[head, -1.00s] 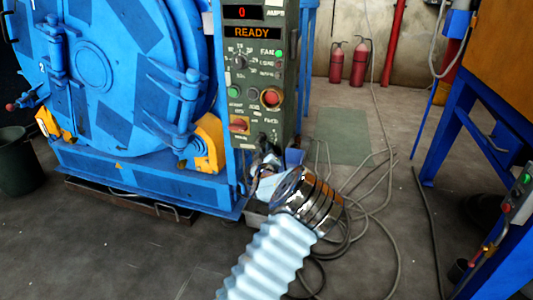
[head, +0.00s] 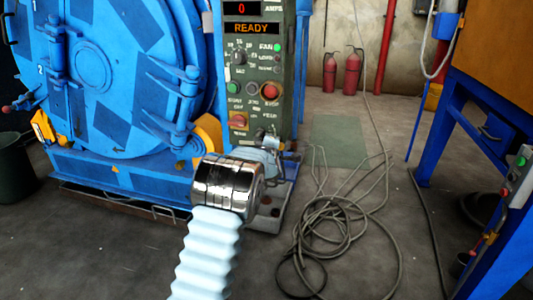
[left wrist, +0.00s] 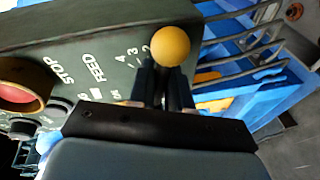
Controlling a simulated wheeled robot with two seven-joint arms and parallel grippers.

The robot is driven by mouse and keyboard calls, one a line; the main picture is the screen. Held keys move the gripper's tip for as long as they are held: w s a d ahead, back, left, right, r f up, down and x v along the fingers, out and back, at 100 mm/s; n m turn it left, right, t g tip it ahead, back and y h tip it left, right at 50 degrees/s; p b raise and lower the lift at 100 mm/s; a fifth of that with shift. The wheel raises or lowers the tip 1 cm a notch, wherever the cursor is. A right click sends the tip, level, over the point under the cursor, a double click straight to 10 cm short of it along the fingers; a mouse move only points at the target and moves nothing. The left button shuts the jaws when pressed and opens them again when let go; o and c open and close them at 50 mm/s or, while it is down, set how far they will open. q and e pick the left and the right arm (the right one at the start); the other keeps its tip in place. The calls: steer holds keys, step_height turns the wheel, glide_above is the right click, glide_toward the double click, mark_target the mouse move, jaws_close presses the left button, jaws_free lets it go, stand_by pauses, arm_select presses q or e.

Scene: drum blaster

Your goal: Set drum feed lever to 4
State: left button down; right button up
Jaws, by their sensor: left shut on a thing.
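The drum feed lever ends in a yellow ball knob (left wrist: 170,45) in the left wrist view. The ball lies beside the figure 2 of the FEED scale (left wrist: 128,58), where 4, 3 and 2 show and part of the scale is hidden. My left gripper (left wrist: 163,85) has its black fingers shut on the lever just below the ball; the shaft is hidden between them. In the head view my left gripper (head: 270,146) is small and partly hidden behind my shiny wrist, low on the control panel (head: 265,75). The lever cannot be made out there. My right gripper is not in view.
The panel carries a READY display (head: 250,28) and a red button (head: 270,91), near which the wrist view shows STOP. The blue drum machine (head: 120,170) stands left. Loose cables (head: 345,215) lie on the floor right. A blue-framed stand (head: 480,130) is at far right.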

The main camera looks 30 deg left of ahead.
mark_target(270, 130)
arm_select(q)
steer(key=r+n+b, duration=0.1)
steer(key=n, duration=0.1)
steer(key=n+h, duration=0.1)
steer(key=shift+r+n+b, duration=0.35)
steer(key=shift+n, duration=0.05)
steer(key=shift+s+a+r+n+h+b, duration=0.15)
steer(key=shift+r+n+h, duration=0.2)
steer(key=shift+n, duration=0.3)
steer(key=shift+w+a+r+n+h+b, duration=0.1)
steer(key=shift+r+n+h+b, duration=0.2)
steer(key=shift+n, duration=0.4)
steer(key=shift+s+a+r+n+h+b, duration=0.1)
steer(key=shift+r+n+h, duration=0.3)
steer(key=shift+n, duration=0.25)
steer(key=c, duration=1.2)
jaws_free()
steer(key=shift+o, duration=0.2)
steer(key=v, duration=1.3)
steer(key=shift+s+r, duration=0.2)
steer(key=shift+s, duration=0.1)
